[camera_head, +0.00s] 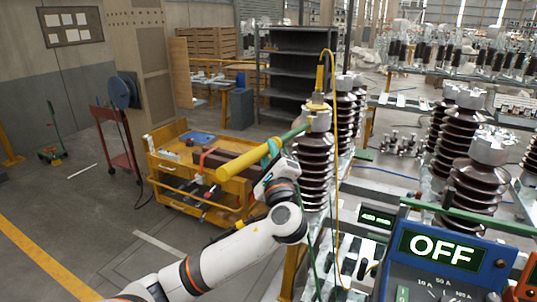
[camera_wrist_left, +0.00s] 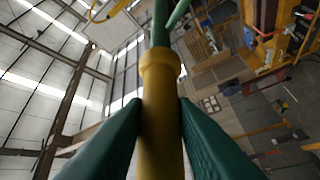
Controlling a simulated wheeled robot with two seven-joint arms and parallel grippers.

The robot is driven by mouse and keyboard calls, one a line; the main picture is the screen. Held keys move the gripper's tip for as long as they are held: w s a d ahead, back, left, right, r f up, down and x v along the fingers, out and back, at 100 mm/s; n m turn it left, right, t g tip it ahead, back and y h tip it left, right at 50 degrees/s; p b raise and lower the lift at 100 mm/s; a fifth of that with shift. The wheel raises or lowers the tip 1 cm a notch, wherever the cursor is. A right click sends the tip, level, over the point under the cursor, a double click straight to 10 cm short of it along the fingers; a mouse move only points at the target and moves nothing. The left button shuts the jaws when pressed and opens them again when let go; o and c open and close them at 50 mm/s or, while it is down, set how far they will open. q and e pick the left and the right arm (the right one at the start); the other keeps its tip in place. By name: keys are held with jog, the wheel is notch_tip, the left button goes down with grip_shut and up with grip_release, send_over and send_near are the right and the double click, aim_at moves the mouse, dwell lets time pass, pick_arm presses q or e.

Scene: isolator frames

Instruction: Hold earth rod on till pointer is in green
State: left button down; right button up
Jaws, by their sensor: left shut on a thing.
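The earth rod has a thick yellow handle (camera_head: 243,162) and a thinner green shaft (camera_head: 294,133). My left gripper (camera_head: 271,151) is shut on the yellow handle; the wrist view shows its two green fingers (camera_wrist_left: 160,125) on either side of it. The rod slants up to the right, and its tip is at the metal cap (camera_head: 318,118) of a brown ribbed insulator (camera_head: 314,165). I cannot tell whether they touch. A blue box (camera_head: 440,268) at lower right shows OFF and ampere marks; its lower part is cut off, and no pointer is visible. My right gripper is not in view.
A yellow clamp with a cable (camera_head: 320,78) stands above the insulator cap. More brown insulators (camera_head: 470,195) stand at right. A yellow tool cart (camera_head: 200,185) is behind my left arm, with a red trolley (camera_head: 118,145) farther left. The floor at lower left is clear.

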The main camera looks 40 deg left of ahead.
pick_arm(q)
jog(key=shift+w+a, duration=0.25)
jog(key=shift+w, duration=0.5)
jog(key=shift+r, duration=0.15)
dwell(1.3)
dwell(1.9)
jog(key=shift+s+d, duration=0.3)
jog(key=shift+s, duration=0.4)
jog(key=shift+s+d+p, duration=0.1)
jog(key=shift+s+d, duration=0.3)
jog(key=shift+s, duration=0.95)
jog(key=shift+s+d+p, duration=0.1)
jog(key=shift+s+d, duration=0.3)
jog(key=shift+s, duration=0.95)
jog(key=shift+s+d+p, duration=0.1)
jog(key=shift+s+d, duration=0.3)
jog(key=shift+s, duration=0.95)
